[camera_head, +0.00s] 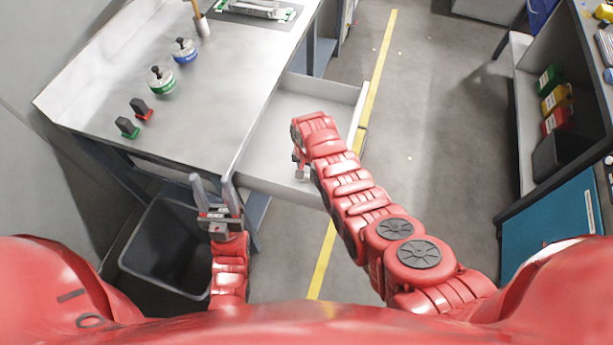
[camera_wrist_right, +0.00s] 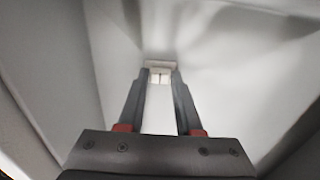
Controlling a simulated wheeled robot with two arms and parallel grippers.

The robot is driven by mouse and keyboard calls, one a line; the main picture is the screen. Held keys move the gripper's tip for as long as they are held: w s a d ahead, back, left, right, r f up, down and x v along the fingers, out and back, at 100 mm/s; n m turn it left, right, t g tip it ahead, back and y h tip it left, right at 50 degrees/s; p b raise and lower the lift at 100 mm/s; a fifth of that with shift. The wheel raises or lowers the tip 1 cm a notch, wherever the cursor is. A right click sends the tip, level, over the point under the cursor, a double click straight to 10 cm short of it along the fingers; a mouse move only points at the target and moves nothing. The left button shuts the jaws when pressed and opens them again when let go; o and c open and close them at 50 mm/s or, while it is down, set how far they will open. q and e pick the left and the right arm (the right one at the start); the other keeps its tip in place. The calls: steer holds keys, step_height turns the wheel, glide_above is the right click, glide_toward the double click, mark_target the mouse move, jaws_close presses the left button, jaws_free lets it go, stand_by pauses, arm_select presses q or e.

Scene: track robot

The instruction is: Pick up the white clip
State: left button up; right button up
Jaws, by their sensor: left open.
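A small off-white piece that looks like the white clip (camera_wrist_right: 160,66) lies at the fingertips of my right gripper (camera_wrist_right: 161,78) in the right wrist view. It spans the gap between the two fingers, but I cannot tell whether they press on it. In the head view my right gripper (camera_head: 301,170) is down inside the open drawer (camera_head: 270,150), mostly hidden by my red wrist, and the clip cannot be made out. My left gripper (camera_head: 212,190) is open and empty, fingers up, in front of the workbench's near corner.
The drawer walls stand close around my right gripper. The workbench (camera_head: 215,95) holds a green (camera_head: 160,80) and a blue (camera_head: 183,50) round item and two small clamps. A black bin (camera_head: 165,245) stands below left. A shelf with coloured bins (camera_head: 555,100) is at right.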

jaws_close()
steer(key=shift+r, duration=0.1)
